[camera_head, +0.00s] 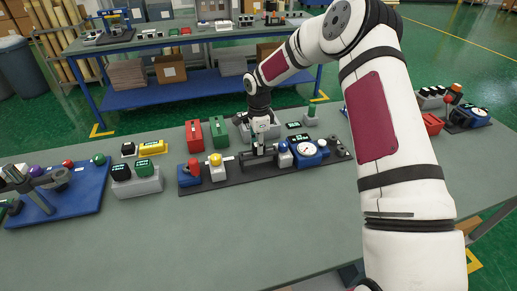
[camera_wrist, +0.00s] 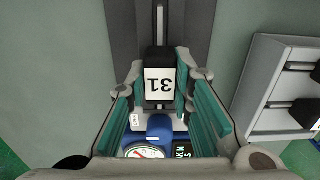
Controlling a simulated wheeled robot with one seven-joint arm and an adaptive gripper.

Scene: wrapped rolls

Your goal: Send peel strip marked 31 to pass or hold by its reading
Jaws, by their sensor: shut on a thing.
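My gripper (camera_head: 259,146) is over the middle of a long dark base (camera_head: 235,170) in the head view. A grey bar runs from the block along the dark base (camera_wrist: 125,25). A blue gauge with a round white dial (camera_head: 306,149) stands just right of the gripper; its dial also shows in the wrist view (camera_wrist: 145,152). Its reading is too small to tell.
A red box (camera_head: 194,136) and a green box (camera_head: 220,133) stand behind the base. A yellow-topped button (camera_head: 216,166) and a red-topped part (camera_head: 194,169) are at its left end. A blue board (camera_head: 75,195) lies at left.

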